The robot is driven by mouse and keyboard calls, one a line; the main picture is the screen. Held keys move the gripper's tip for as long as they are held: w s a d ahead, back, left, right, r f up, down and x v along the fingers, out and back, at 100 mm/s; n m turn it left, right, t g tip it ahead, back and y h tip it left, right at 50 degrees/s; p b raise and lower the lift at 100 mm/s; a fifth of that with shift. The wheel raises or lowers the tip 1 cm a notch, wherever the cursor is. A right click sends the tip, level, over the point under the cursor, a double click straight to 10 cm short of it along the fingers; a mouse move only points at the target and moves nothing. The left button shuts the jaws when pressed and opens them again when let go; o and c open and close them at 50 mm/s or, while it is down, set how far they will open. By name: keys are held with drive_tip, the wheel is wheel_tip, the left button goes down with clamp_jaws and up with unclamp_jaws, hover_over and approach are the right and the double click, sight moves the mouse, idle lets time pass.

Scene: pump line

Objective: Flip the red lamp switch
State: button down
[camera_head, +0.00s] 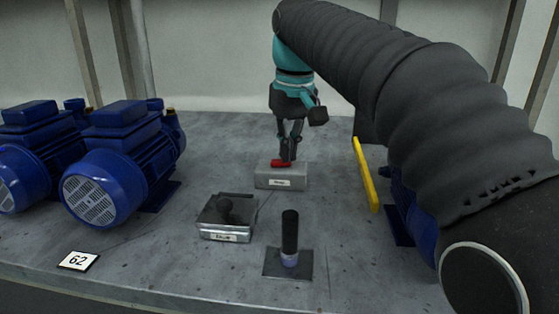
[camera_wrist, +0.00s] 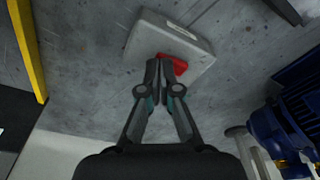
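The red lamp switch (camera_head: 281,164) sits on top of a grey box (camera_head: 268,181) with a small white label on its front. It also shows as a red piece (camera_wrist: 178,65) on the pale box (camera_wrist: 145,39) in the wrist view. My gripper (camera_head: 288,156) points down right at the switch. In the wrist view my gripper (camera_wrist: 160,65) has its fingertips close together, seemingly shut, and they overlap part of the red piece. I cannot tell whether they touch it. Nothing shows held between them.
A box with a black knob (camera_head: 227,232) stands in front, left of a black upright handle on a plate (camera_head: 290,238). Blue pumps (camera_head: 122,165) stand left; another (camera_wrist: 290,120) is partly seen. A yellow bar (camera_head: 366,174) stands right of the grey box. A plate marked 62 (camera_head: 78,261) lies front left.

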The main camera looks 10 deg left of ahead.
drive_tip(key=shift+f, duration=0.15)
drive_tip(key=shift+r+p, duration=2.15)
drive_tip(key=shift+r, duration=1.35)
